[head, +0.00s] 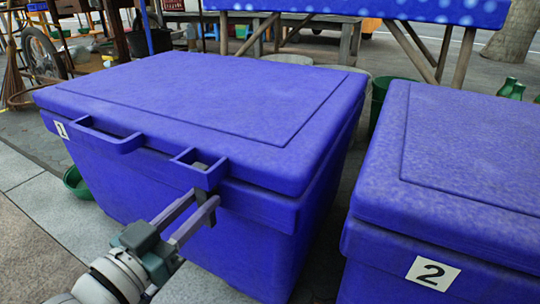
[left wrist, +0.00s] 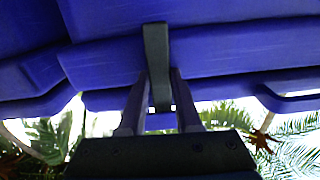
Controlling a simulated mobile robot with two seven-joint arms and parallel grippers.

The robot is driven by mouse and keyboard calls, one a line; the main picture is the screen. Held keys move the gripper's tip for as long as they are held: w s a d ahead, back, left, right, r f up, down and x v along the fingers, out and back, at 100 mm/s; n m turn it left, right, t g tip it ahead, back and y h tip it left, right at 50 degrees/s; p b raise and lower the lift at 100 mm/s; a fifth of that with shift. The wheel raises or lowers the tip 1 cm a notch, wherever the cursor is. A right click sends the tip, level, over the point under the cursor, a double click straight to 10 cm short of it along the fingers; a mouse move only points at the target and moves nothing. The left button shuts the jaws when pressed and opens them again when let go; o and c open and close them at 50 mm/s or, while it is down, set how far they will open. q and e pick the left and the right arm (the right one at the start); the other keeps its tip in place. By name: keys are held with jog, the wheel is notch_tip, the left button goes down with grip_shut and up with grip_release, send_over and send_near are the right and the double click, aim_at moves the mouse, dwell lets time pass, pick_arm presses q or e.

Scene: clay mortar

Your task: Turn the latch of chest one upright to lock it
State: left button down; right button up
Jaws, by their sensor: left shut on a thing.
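Chest one (head: 200,95) is a blue chest with its lid down and a white label "1" (head: 61,130) at its front left. Its latch (head: 199,167) is a small dark bar whose top shows inside the square blue bracket (head: 213,180) on the lid's front edge. My left gripper (head: 205,200) is at the chest's front, just below that bracket, shut on the latch. In the left wrist view the grey latch (left wrist: 156,50) stands straight between the two fingers and runs across the lid's edge. My right gripper is not in view.
A blue chest labelled "2" (head: 433,273) stands close on the right, with a narrow gap between the chests. A handle (head: 108,138) juts from chest one's lid on the left. A green bowl (head: 75,182) lies beside chest one. Paving in front is clear.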

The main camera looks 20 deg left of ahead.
pick_arm(q)
jog(key=shift+n, duration=0.4)
jog(key=c, duration=0.6)
grip_release()
jog(key=shift+s, duration=0.3)
jog(key=s+p, duration=0.3)
jog(key=s, duration=0.6)
jog(key=shift+s+a, duration=0.2)
jog(key=shift+a, duration=0.2)
